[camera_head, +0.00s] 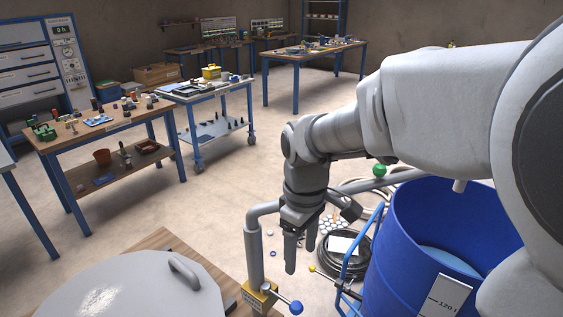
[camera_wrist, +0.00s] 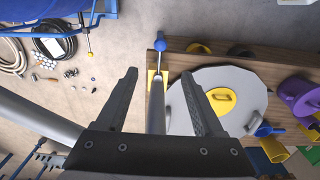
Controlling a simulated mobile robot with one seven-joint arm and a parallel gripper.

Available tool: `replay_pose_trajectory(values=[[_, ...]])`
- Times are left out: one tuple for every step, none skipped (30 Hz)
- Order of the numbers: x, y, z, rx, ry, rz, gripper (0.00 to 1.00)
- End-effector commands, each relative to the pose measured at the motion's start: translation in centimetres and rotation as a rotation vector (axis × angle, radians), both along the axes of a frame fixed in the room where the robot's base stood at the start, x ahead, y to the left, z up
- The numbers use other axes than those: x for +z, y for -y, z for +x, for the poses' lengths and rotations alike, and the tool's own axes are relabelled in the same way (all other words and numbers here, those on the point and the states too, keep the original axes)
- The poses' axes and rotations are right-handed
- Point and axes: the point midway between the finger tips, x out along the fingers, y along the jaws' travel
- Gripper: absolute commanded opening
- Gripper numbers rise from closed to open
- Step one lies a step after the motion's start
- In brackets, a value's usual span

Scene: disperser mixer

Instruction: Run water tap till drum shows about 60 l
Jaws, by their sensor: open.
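The blue drum (camera_head: 395,255) stands at the right, partly hidden by my arm. Light-blue water (camera_head: 455,262) shows inside. Its white scale plate (camera_head: 445,298) reads 120 l at a mark; lower marks are out of frame. A grey water pipe (camera_head: 254,250) rises from a yellow block (camera_head: 262,297) and bends towards the drum. A tap lever with a blue ball (camera_head: 296,307) sits at the block; the ball also shows in the wrist view (camera_wrist: 160,45). My gripper (camera_head: 300,258) is open and empty, above and beside the lever. In the wrist view its fingers (camera_wrist: 160,75) straddle the pipe's line. No stream is visible.
A green knob (camera_head: 379,170) is near the horizontal pipe. A grey round lid (camera_head: 130,290) with a handle lies at the lower left. A yellow-tipped lever (camera_head: 313,268) and coiled hoses (camera_head: 345,258) are beside the drum.

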Motion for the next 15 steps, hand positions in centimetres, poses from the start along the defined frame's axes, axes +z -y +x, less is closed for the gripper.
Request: replay_pose_trajectory(values=[[-0.1, -0.2, 0.1, 0.011, -0.006, -0.003, 0.69], [-0.3, -0.2, 0.1, 0.015, -0.007, -0.004, 0.69], [-0.5, -0.2, 0.2, 0.017, -0.009, -0.005, 0.69], [-0.8, -0.2, 0.2, 0.018, -0.009, -0.005, 0.69], [-1.1, -0.2, 0.1, 0.018, -0.01, -0.005, 0.69], [-1.6, -0.2, 0.1, 0.017, -0.012, -0.005, 0.69], [-2.0, -0.2, 0.1, 0.017, -0.012, -0.005, 0.69], [-2.6, -0.2, 0.1, 0.016, -0.012, -0.005, 0.69], [-3.3, -0.2, 0.1, 0.016, -0.012, -0.006, 0.69], [-4.0, -0.2, 0.0, 0.016, -0.013, -0.006, 0.69], [-4.6, -0.2, 0.0, 0.016, -0.012, -0.006, 0.69], [-5.5, -0.2, 0.0, 0.016, -0.013, -0.006, 0.69], [-6.2, -0.2, 0.0, 0.016, -0.013, -0.006, 0.69], [-6.8, -0.2, 0.0, 0.016, -0.013, -0.006, 0.69], [-7.7, -0.2, 0.0, 0.016, -0.013, -0.006, 0.69]])
